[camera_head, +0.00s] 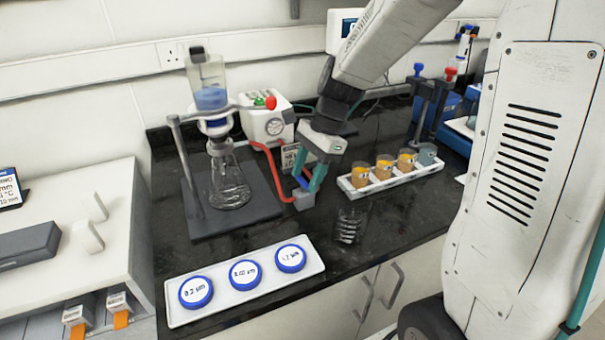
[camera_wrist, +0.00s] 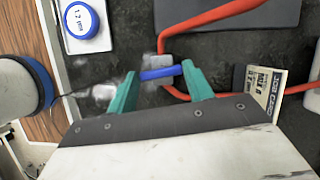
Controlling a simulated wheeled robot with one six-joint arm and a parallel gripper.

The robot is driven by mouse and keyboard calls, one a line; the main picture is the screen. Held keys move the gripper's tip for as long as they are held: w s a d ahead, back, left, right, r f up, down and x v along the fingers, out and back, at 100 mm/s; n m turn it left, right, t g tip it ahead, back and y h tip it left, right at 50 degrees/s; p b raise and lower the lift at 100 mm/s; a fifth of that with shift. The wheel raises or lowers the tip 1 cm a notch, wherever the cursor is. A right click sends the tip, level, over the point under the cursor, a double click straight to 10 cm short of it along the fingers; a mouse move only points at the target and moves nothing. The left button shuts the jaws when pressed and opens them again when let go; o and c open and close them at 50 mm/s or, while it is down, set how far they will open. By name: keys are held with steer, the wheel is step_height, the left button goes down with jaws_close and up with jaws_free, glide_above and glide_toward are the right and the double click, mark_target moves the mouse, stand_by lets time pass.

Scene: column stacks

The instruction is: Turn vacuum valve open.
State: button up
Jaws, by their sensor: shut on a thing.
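The vacuum valve has a grey body (camera_head: 305,201) and a blue lever handle (camera_head: 302,183), set in the line of a red hose (camera_head: 284,172). In the wrist view the blue handle (camera_wrist: 159,73) lies crosswise between the teal fingertips, with the grey valve body (camera_wrist: 158,61) just beyond it. My gripper (camera_head: 309,178) reaches down over the valve, its fingers (camera_wrist: 160,82) shut on the blue handle. The fingers partly hide the handle in the head view.
A filter flask (camera_head: 229,187) on a stand is to the left, with a white vacuum pump (camera_head: 266,122) behind. A white rack (camera_head: 371,192) of amber cups stands right. A clear beaker (camera_head: 349,226) is close in front of the valve. A tray (camera_head: 214,313) of blue-rimmed discs lies front left.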

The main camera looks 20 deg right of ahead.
steer(key=n, duration=0.2)
steer(key=n+g, duration=0.1)
steer(key=n, duration=0.1)
steer(key=shift+w+g+h, duration=0.2)
steer(key=shift+g+h, duration=0.1)
steer(key=shift+h, duration=0.1)
steer(key=n+g+h, duration=0.1)
steer(key=n, duration=0.3)
steer(key=shift+w+a, duration=0.1)
steer(key=n, duration=0.2)
steer(key=n+g+h, duration=0.1)
steer(key=n, duration=0.1)
steer(key=shift+w+a+n, duration=0.1)
steer(key=shift+a+n, duration=0.05)
steer(key=shift+n, duration=0.15)
steer(key=shift+a+n+h, duration=0.15)
steer(key=shift+n+h, duration=0.75)
steer(key=shift+n, duration=0.9)
steer(key=o, duration=1)
steer(key=v, duration=0.7)
steer(key=shift+w+r, duration=0.25)
steer(key=shift+r, duration=0.1)
